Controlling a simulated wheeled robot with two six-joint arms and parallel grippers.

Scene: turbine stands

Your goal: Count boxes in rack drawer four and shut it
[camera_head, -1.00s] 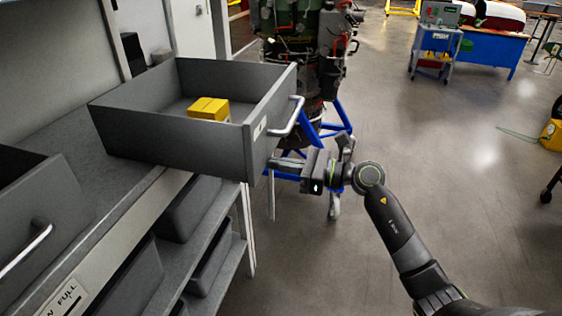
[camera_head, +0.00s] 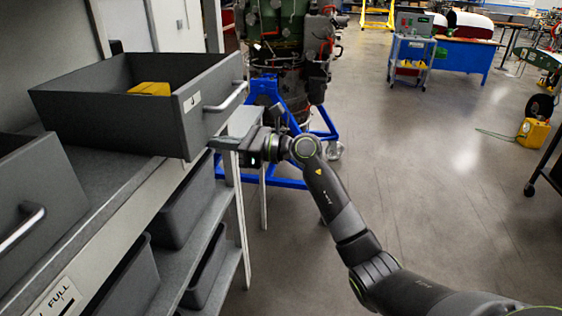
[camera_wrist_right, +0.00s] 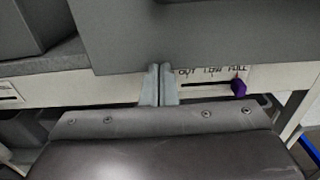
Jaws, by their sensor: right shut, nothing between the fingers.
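A grey drawer (camera_head: 110,118) stands open on the rack, its front label (camera_head: 192,102) and bar handle (camera_head: 229,97) facing right. Inside it the top of a yellow box (camera_head: 150,88) shows; the near wall hides the rest of the floor. My right gripper (camera_head: 222,143) is shut and empty, just below the drawer front and under the handle. In the right wrist view the closed fingertips (camera_wrist_right: 159,84) point at the rack's pale edge strip, where a purple slider (camera_wrist_right: 238,88) sits by the word FULL. My left gripper is out of view.
Another grey drawer (camera_head: 28,205) with a handle is at the left edge. Grey bins (camera_head: 188,210) fill the lower shelves. An engine on a blue stand (camera_head: 290,125) is behind my right gripper. Open floor (camera_head: 430,200) lies to the right.

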